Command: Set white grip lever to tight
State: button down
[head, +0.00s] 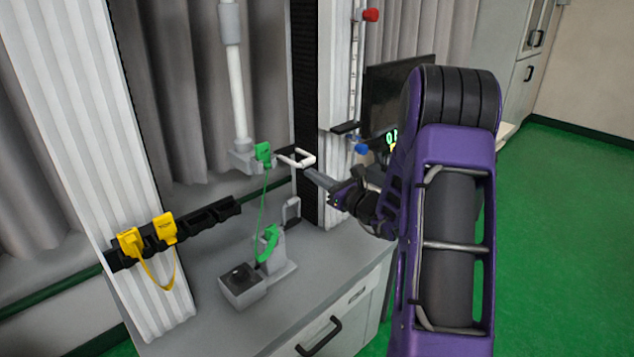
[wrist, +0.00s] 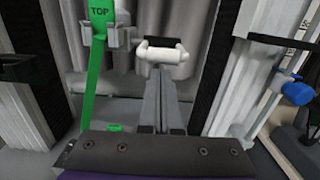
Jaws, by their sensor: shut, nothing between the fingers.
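In the wrist view the lever (wrist: 161,52) lies just beyond my fingertips, roughly centred. My gripper (head: 309,174) is shut and empty, with its tips close to the lever's right end. In the wrist view the two grey fingers of my gripper (wrist: 161,76) lie together below the lever. I cannot tell whether they touch it. No tight marking is legible.
A green strap (head: 263,205) runs from the column to a grey stand on the bench (head: 185,338). Yellow plugs (head: 165,228) sit on a black rail at left. A monitor (head: 390,95) and a post with red and blue knobs (head: 371,15) stand behind my arm.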

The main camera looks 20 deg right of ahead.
dwell(0.3)
jog(key=shift+r+g+p, duration=0.3)
jog(key=shift+r+p, duration=0.15)
jog(key=shift+p, duration=0.35)
jog(key=shift+s+r+p, duration=0.1)
jog(key=shift+r+p, duration=0.2)
jog(key=shift+p, duration=0.15)
jog(key=w+a+r+g+h+p, duration=0.1)
jog(key=w+a+r+g+p, duration=0.1)
jog(key=w+r, duration=0.6)
jog(key=shift+a+r+p, duration=0.65)
jog(key=shift+r+p, duration=0.1)
jog(key=shift+r, duration=1.45)
jog(key=shift+w, duration=0.1)
jog(key=shift+d, duration=0.1)
